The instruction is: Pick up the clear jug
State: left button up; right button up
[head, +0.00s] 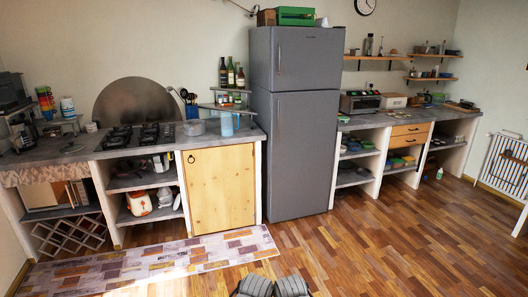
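A light bluish, see-through jug (227,124) stands upright on the counter left of the fridge, near the counter's right end and just below a small corner shelf. It is small in the head view, so its handle and contents are hard to make out. A greyish, see-through low container (194,128) stands to its left, beside the hob. Nothing is seen touching the jug.
The counter (80,150) holds a black hob (140,135). Bottles (231,75) stand on the corner shelves (227,107) by the jug. A tall grey fridge (296,130) stands right of it. A patterned rug (150,262) lies in front; the wooden floor (370,250) is clear.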

aim_at(227, 130)
jog(key=i, duration=3.8)
jog(key=i+z, duration=0.35)
